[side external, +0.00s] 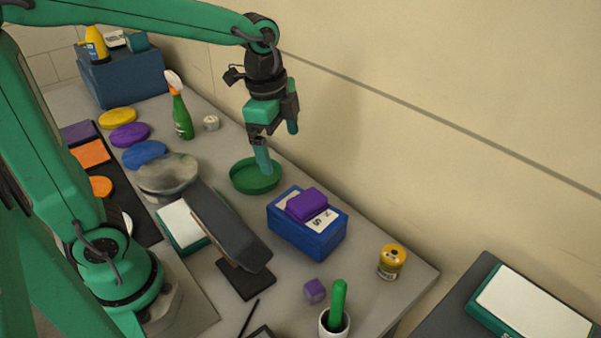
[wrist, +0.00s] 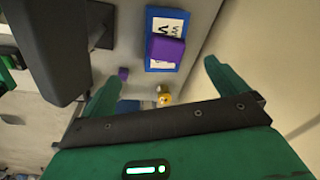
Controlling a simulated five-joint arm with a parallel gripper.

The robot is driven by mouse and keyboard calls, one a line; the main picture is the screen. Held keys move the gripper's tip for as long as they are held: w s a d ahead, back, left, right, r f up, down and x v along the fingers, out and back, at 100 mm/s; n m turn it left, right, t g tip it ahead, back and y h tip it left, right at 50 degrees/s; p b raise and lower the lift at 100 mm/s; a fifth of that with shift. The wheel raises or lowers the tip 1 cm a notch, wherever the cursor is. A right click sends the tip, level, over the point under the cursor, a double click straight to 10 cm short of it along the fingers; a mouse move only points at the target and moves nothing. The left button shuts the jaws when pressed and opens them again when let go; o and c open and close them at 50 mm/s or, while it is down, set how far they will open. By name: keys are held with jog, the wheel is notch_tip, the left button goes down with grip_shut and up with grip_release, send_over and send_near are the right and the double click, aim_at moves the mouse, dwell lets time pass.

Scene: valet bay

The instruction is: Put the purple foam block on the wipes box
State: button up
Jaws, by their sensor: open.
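The purple foam block (side external: 306,205) lies flat on top of the blue wipes box (side external: 318,241), partly over its white label. In the wrist view the purple block (wrist: 167,49) also rests on the blue box (wrist: 151,28). My gripper (side external: 265,168) is above the green round dish, behind and to the left of the box in the side view. It is apart from the block. In the wrist view my gripper (wrist: 158,82) has its two green fingers spread with nothing held between them.
A green dish (side external: 256,184) lies below my gripper. A dark angled pad on a stand (side external: 222,222) is left of the box. A small purple cube (side external: 315,291), a yellow tin (side external: 392,261) and a white pot with a green handle (side external: 337,312) stand in front. A spray bottle (side external: 181,113) stands behind.

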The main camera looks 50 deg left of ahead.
jog(key=s+a+r+n+t, duration=0.1)
jog(key=s+a+n+t, duration=0.2)
jog(key=s+n, duration=0.8)
jog(key=shift+a+r+n+t, duration=0.2)
jog(key=shift+a+n+t, duration=0.15)
jog(key=shift+n, duration=0.35)
jog(key=shift+o, duration=0.2)
jog(key=shift+s, duration=0.1)
